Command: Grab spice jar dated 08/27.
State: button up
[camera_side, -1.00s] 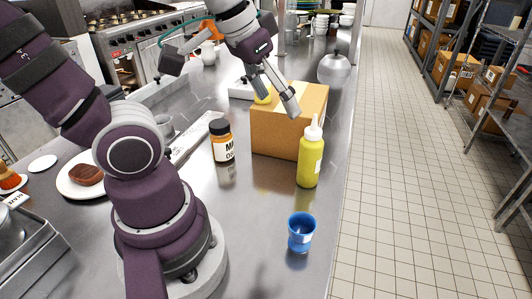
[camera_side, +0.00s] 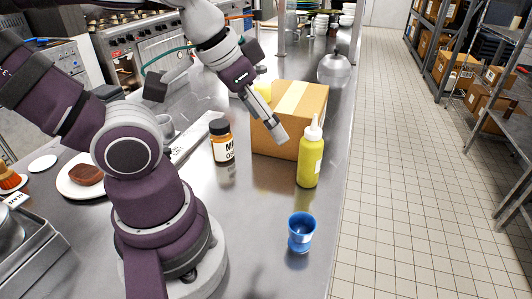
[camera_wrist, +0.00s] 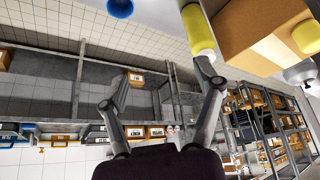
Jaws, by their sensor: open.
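A spice jar (camera_side: 221,142) with a black lid and orange contents stands upright on the steel counter, left of the cardboard box in the side view. Its label shows only a partial "M" and "0", so I cannot read the full date. My gripper (camera_side: 277,134) hangs in front of the cardboard box, right of the jar and apart from it. In the wrist view my gripper (camera_wrist: 155,78) has its two fingers spread with nothing between them. The jar is not seen in the wrist view.
A cardboard box (camera_side: 310,105) stands right of the jar. A yellow squeeze bottle (camera_side: 311,160) stands at its front right corner, and a blue cup (camera_side: 301,232) is nearer. A plate (camera_side: 68,180) with food lies left. Counter in front of the jar is clear.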

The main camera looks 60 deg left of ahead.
jog(key=shift+o, duration=0.3)
jog(key=shift+o, duration=1.2)
jog(key=n+g+y, duration=0.4)
jog(key=n, duration=1.1)
send_near(219, 124)
jog(key=shift+n+g, duration=0.3)
jog(key=x, duration=1)
jog(key=shift+w+a+f, duration=0.1)
jog(key=shift+w+f, duration=0.15)
